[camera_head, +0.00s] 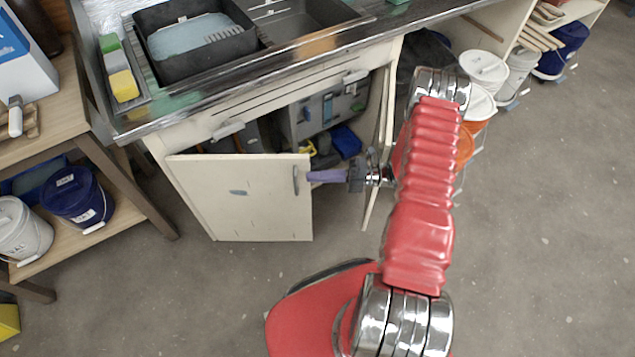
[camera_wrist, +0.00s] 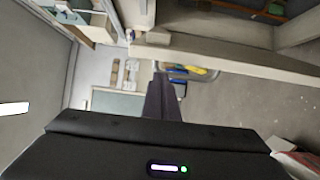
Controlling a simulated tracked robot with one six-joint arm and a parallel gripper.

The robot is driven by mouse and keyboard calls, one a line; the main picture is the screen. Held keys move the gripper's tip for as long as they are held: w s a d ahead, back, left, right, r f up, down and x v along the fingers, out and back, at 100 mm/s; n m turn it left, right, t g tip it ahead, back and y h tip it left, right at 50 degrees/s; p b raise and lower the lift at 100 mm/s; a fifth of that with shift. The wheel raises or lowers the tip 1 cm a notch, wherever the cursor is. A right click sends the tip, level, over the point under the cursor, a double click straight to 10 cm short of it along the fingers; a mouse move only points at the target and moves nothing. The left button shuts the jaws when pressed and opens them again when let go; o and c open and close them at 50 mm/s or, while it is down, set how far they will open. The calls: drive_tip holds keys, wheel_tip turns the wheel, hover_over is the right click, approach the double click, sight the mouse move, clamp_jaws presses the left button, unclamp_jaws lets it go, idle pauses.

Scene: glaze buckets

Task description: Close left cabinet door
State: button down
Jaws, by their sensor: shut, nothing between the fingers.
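The left cabinet door (camera_head: 235,205) is cream and stands open, swung out from the cabinet under the sink counter. Its handle (camera_head: 296,180) is near its right edge. My gripper (camera_head: 310,177) is shut and empty, with its purple fingers beside that right edge, near the handle. I cannot tell whether they touch the door. The fingers also show in the wrist view (camera_wrist: 160,82), pointing away from the camera. The right cabinet door (camera_head: 380,150) is also open, seen nearly edge-on, partly hidden behind my arm.
The cabinet inside holds a grey box (camera_head: 330,108) and a blue item (camera_head: 346,141). A wooden shelf (camera_head: 115,185) with buckets stands at the left. White buckets (camera_head: 484,70) stand right of my arm. The floor in front is clear.

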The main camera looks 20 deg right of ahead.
drive_tip(key=shift+r, duration=1.1)
drive_tip(key=c, duration=2.5)
unclamp_jaws()
drive_tip(key=shift+c, duration=0.2)
drive_tip(key=o, duration=0.3)
drive_tip(key=shift+a+r, duration=0.1)
drive_tip(key=shift+r, duration=0.15)
drive_tip(key=shift+o, duration=0.7)
drive_tip(key=shift+a+r+n+g, duration=0.15)
drive_tip(key=shift+r+n+g, duration=0.2)
drive_tip(key=shift+n, duration=0.25)
drive_tip(key=s+a+r+n+g+h, duration=0.4)
drive_tip(key=r+n, duration=0.6)
drive_tip(key=s+a+r+n+g+h, duration=0.3)
drive_tip(key=a+r+n+g+h, duration=0.1)
drive_tip(key=r+n, duration=0.55)
drive_tip(key=s+r+n+t+h, duration=0.4)
drive_tip(key=s+r+n, duration=0.2)
drive_tip(key=n, duration=0.3)
drive_tip(key=s+d+r+n+t+h, duration=0.1)
drive_tip(key=s+r+n+t+h, duration=0.3)
drive_tip(key=r+n, duration=0.5)
drive_tip(key=shift+s+d+n+h, duration=0.15)
drive_tip(key=shift+s+n+h, duration=0.25)
drive_tip(key=shift+s+n, duration=0.55)
